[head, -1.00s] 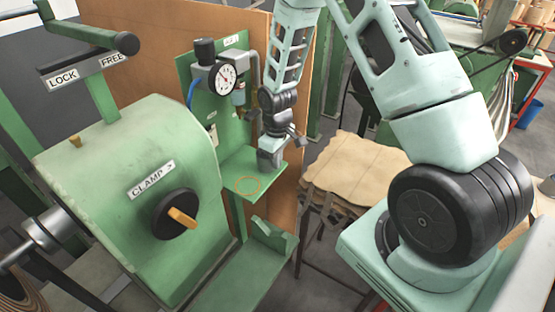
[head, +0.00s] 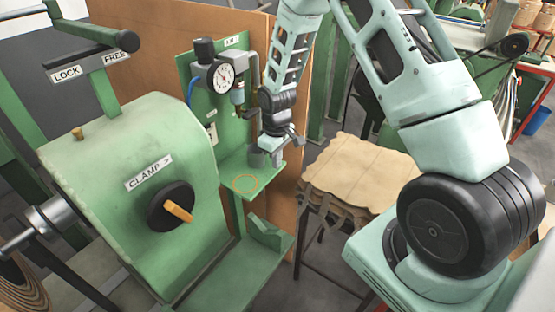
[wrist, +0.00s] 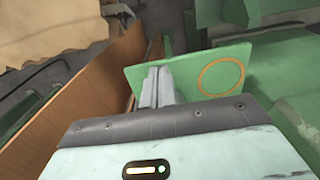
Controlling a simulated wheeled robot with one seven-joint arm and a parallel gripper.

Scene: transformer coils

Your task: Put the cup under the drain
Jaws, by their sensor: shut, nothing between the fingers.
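My gripper (head: 277,160) points down over the right part of the small green shelf (head: 266,170). In the wrist view its two grey fingers (wrist: 157,72) are together, with nothing seen between them, over the shelf's left part (wrist: 190,68). An orange ring (head: 246,183) is marked on the shelf, left of the fingers; it also shows empty in the wrist view (wrist: 222,76). A small grey shape (head: 256,158) is beside the fingers in the head view; I cannot tell whether it is the cup. No cup shows clearly. A clear-bowled filter unit (head: 238,94) hangs above the shelf.
A pressure gauge (head: 222,76) is on the green back panel. A brown board (head: 287,190) stands close behind and right of the shelf. The green clamp machine (head: 120,200) fills the left. A stand with tan sheets (head: 355,172) is to the right.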

